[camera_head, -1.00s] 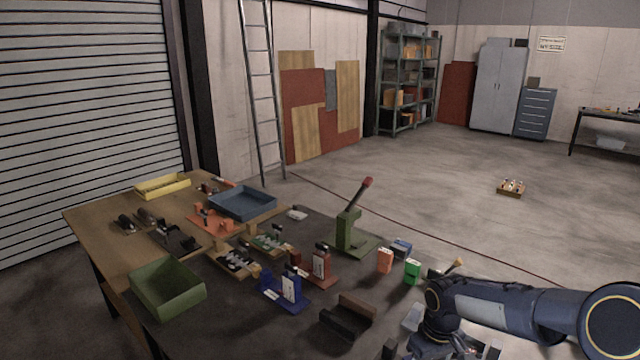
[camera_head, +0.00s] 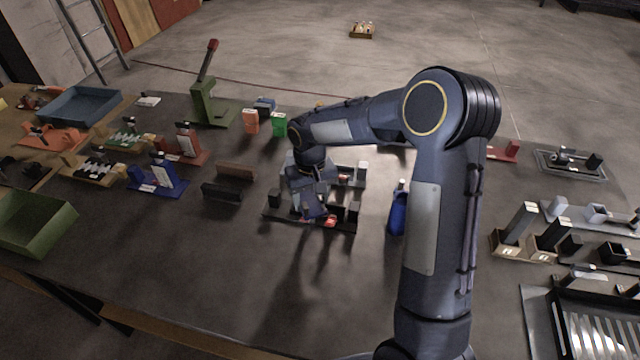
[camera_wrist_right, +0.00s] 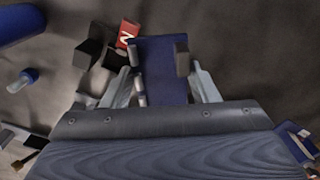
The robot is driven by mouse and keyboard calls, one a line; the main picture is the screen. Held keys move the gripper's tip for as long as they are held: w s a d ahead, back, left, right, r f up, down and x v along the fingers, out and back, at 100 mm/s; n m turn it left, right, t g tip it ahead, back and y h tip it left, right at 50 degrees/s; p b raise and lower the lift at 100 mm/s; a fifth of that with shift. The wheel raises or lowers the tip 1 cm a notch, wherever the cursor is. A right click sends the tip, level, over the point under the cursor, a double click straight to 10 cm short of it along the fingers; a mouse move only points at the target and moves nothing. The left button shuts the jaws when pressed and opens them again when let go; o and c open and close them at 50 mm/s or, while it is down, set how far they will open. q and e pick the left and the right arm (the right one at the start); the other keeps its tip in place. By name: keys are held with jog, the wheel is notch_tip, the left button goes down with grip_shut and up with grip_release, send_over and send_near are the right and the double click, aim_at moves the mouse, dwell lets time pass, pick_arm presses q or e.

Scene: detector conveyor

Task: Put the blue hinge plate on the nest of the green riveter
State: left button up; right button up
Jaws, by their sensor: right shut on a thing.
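The green riveter (camera_head: 208,106) stands at the back left of the dark table, its lever raised with a red knob. Its nest is too small to make out. My right gripper (camera_head: 313,208) points down over a black rack (camera_head: 285,222) in the middle of the table. In the right wrist view my right gripper (camera_wrist_right: 165,85) is shut on the blue hinge plate (camera_wrist_right: 160,62), with a finger on each side. I cannot tell whether the plate is clear of the rack. My left gripper is not in view.
Orange (camera_head: 251,121) and green boxes (camera_head: 280,124) stand right of the riveter. A blue bottle (camera_head: 398,210) stands right of the rack. The front middle is clear.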

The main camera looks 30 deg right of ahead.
jog(key=d+r+m+p, duration=0.2)
jog(key=d+r+m, duration=0.2)
jog(key=d, duration=0.9)
jog(key=m, duration=0.3)
send_over(380, 209)
notch_tip(380, 209, down, 11)
jog(key=shift+f+b, duration=1.15)
jog(key=shift+f, duration=1.15)
jog(key=shift+f, duration=0.1)
jog(key=o, duration=1.2)
